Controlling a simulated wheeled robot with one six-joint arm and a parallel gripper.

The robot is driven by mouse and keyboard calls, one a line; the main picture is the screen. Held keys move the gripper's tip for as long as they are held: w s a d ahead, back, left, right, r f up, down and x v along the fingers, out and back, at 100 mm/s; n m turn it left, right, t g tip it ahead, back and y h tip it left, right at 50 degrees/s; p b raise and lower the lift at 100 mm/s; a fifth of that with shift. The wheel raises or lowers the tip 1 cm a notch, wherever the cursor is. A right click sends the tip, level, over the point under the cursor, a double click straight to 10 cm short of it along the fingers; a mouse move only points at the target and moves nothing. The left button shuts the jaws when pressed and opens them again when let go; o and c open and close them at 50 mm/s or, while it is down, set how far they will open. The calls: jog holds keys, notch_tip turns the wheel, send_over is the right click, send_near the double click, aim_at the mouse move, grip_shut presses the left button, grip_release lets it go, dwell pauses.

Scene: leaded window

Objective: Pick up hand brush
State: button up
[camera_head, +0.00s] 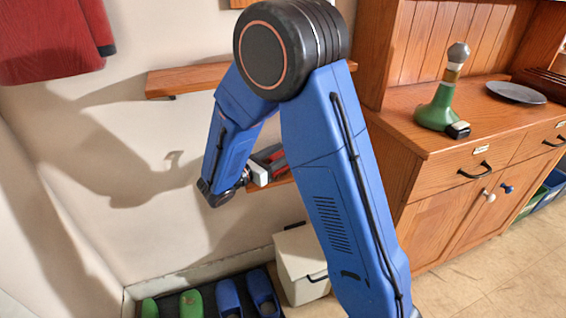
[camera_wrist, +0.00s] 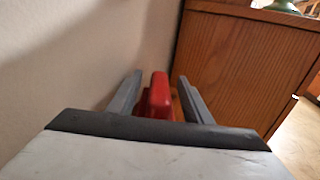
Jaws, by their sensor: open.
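The hand brush appears as a red piece (camera_wrist: 157,95) between the two grey fingers of my gripper (camera_wrist: 159,82) in the wrist view. The fingers stand apart on its left and right, with a visible gap on each side. In the head view, a bit of red (camera_head: 277,157) shows at my gripper (camera_head: 270,160), just above a small wooden shelf (camera_head: 284,181). My blue arm hides most of the brush and shelf there. Bristles cannot be made out in either view.
A wall (camera_wrist: 80,45) runs close on the left, and a wooden cabinet (camera_wrist: 240,70) stands on the right. Another shelf (camera_head: 190,78) is above. A white bin (camera_head: 300,262) and slippers (camera_head: 228,298) are below.

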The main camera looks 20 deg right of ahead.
jog(key=shift+w+d, duration=0.1)
jog(key=shift+d, duration=0.15)
grip_shut()
jog(key=shift+r, duration=0.15)
